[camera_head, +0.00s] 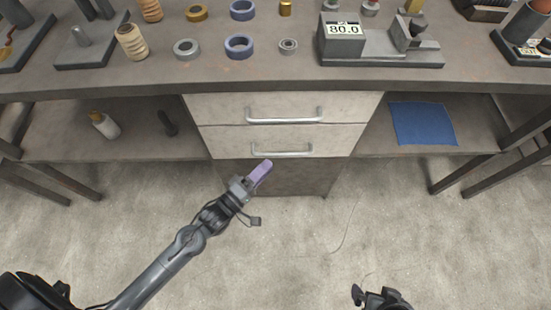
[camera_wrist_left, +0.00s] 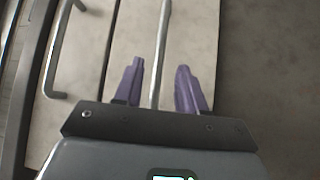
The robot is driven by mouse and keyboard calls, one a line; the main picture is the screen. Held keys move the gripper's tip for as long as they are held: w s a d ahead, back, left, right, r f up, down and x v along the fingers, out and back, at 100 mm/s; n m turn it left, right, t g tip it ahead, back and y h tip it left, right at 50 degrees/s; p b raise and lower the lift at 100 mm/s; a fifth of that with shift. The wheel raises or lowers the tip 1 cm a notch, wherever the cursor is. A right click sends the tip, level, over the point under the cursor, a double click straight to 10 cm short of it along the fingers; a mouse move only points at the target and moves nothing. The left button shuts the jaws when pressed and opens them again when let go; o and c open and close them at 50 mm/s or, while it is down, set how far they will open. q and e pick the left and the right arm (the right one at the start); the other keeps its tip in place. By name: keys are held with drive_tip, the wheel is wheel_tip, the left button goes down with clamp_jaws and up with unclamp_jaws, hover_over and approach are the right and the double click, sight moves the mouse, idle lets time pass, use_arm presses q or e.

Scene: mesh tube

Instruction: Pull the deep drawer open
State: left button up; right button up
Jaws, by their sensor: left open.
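Two light drawer fronts sit under the workbench, upper (camera_head: 225,108) and lower (camera_head: 230,142), each with a metal bar handle. Both look closed. The lower front (camera_wrist_left: 205,35) looks taller in the left wrist view, so I take it as the deep drawer. My left gripper (camera_head: 264,168) is at the lower handle (camera_head: 282,154). In the left wrist view its purple fingers (camera_wrist_left: 160,85) are open, one on each side of the lower handle (camera_wrist_left: 161,45), with gaps visible. Only a dark part of my right arm (camera_head: 380,298) shows at the bottom edge; its fingers cannot be made out.
The upper handle (camera_head: 284,117) is close above the lower one. Open shelves flank the drawers, with a bottle (camera_head: 105,126) at left and a blue cloth (camera_head: 422,123) at right. Rings, spools and a gauge (camera_head: 345,45) stand on the benchtop (camera_head: 130,78). The floor in front is clear.

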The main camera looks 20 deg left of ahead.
use_arm(q)
drive_tip(key=b+x, duration=0.1)
drive_tip(key=x, duration=0.4)
drive_tip(key=shift+w+b, duration=0.15)
drive_tip(key=shift+b, duration=0.25)
clamp_jaws()
